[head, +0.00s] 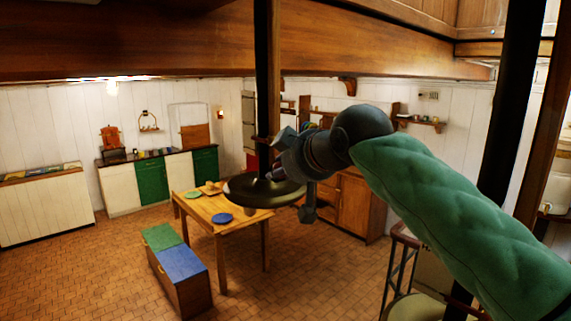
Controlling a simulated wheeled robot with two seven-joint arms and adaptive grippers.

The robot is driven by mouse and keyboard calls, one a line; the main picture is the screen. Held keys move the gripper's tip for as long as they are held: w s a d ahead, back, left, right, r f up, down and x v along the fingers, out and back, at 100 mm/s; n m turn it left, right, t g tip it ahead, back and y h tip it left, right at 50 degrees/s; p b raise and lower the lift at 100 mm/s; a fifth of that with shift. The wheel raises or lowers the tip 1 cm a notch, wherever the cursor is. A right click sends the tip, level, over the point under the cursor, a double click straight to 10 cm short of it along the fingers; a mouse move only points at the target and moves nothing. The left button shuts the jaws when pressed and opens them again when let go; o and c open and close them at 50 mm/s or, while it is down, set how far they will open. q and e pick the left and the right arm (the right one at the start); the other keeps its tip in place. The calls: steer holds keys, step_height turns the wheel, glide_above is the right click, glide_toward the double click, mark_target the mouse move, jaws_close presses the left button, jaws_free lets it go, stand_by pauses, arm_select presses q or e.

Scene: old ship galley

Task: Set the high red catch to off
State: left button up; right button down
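My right arm, in a green quilted sleeve, reaches in from the right of the head view. Its dark gripper (277,151) is at the middle, in front of or beside a dark vertical post (267,75). The fingers are small and dark against the post, so I cannot tell whether they are open or shut, or whether they touch anything. I cannot make out a red catch for certain. A small red-orange fitting (220,114) is on the far white wall, too small to identify. My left gripper is out of view.
A dark round disc (240,190) surrounds the post below the gripper. A wooden table (205,207) with plates and a blue-and-green-topped bench (175,262) stand beyond. A thick wooden beam (130,45) crosses overhead. The tiled floor (75,275) at left is clear.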

steer(key=shift+w+a+r+g+h, duration=0.2)
steer(key=shift+w+r+g+h, duration=0.15)
steer(key=shift+g, duration=0.25)
steer(key=shift+s, duration=0.1)
stand_by(0.3)
